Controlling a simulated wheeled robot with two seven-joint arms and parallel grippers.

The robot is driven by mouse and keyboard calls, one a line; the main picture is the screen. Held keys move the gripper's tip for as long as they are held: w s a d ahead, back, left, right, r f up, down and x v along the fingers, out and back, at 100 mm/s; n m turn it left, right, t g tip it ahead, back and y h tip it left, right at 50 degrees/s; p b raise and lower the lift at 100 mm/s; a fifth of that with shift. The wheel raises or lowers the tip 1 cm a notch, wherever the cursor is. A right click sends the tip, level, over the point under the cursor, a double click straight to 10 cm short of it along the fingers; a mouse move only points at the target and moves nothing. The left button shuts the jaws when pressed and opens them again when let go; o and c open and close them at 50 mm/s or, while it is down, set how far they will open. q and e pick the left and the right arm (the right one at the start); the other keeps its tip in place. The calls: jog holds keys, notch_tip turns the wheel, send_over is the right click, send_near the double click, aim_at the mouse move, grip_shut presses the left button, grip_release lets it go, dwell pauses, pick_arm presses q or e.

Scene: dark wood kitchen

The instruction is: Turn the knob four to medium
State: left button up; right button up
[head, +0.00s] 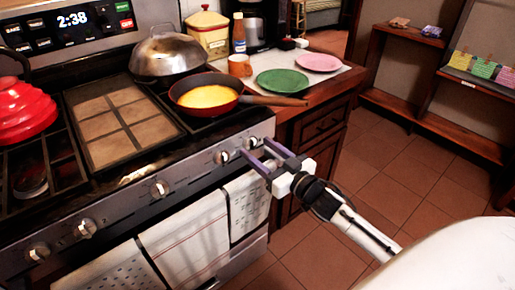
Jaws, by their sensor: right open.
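A row of round metallic knobs runs along the stove's front panel. From the left they include the first knob (38,251), second knob (86,228), third knob (159,188) and fourth knob (222,157). A further knob (250,142) sits at the right end. No number labels are readable, and the knob settings are too small to tell. My right gripper (255,147) is open, its two fingers pointing at the right end of the panel. Its tips are close to the rightmost knob and just right of the fourth; contact cannot be told. My left gripper is out of view.
A pan (207,94) with yellow food and a domed lid (170,54) sit on the stove. A red kettle (24,108) is at left. Towels (185,245) hang below the knobs. Green (282,82) and pink plates (319,62) are on the counter. The floor at right is clear.

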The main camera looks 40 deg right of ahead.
jog(key=shift+w+a, duration=0.1)
jog(key=shift+w, duration=0.6)
jog(key=c, duration=1)
jog(key=shift+c, duration=0.2)
